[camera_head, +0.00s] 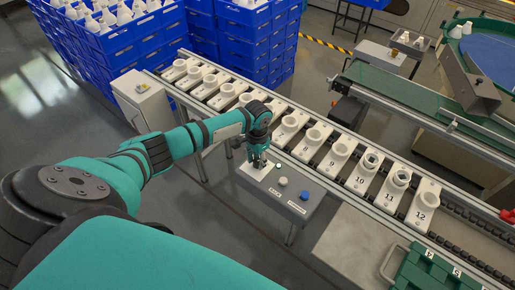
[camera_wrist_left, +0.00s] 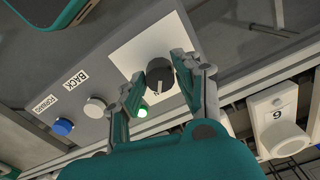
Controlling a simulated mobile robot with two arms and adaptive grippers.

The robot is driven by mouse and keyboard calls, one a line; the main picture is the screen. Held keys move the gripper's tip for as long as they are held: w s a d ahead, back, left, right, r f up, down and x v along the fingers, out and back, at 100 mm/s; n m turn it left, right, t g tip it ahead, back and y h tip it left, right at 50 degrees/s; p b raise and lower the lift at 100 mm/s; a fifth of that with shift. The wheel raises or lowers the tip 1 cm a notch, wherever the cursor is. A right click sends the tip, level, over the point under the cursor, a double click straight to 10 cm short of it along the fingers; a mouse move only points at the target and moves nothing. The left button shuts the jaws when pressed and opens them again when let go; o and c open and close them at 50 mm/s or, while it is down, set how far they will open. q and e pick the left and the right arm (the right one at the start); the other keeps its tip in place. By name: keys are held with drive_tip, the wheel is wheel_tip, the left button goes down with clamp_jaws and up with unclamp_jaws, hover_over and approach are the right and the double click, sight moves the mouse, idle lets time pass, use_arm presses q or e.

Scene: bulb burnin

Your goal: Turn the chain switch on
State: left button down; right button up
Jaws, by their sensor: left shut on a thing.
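The chain switch is a dark round knob (camera_wrist_left: 160,76) on a white plate (camera_wrist_left: 128,57) of the grey control box, seen in the left wrist view. My left gripper (camera_wrist_left: 158,88) has its fingers on both sides of the knob and is shut on it. In the head view the left gripper (camera_head: 258,162) reaches down onto the box (camera_head: 268,198) and hides the knob. A small green lamp (camera_wrist_left: 142,112) glows beside the knob; it also shows in the head view (camera_head: 278,166). The label by the knob is mostly hidden. My right gripper is not in view.
The box also has a white button (camera_wrist_left: 95,107) labelled BACK and a blue button (camera_wrist_left: 63,126) labelled FORWARD. Behind the box runs a conveyor with numbered white sockets (camera_head: 340,150). Blue crates (camera_head: 120,40) stand at the back left. A green crate (camera_head: 425,270) sits at front right.

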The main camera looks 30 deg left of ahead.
sight(258, 161)
use_arm(q)
drive_tip(key=c, duration=0.9)
unclamp_jaws()
drive_tip(key=shift+c, duration=0.2)
drive_tip(key=shift+w+a+r, duration=0.1)
drive_tip(key=shift+r, duration=0.05)
wheel_tip(258, 161, up, 12)
drive_tip(key=shift+d+f, duration=0.25)
drive_tip(key=shift+d, duration=0.05)
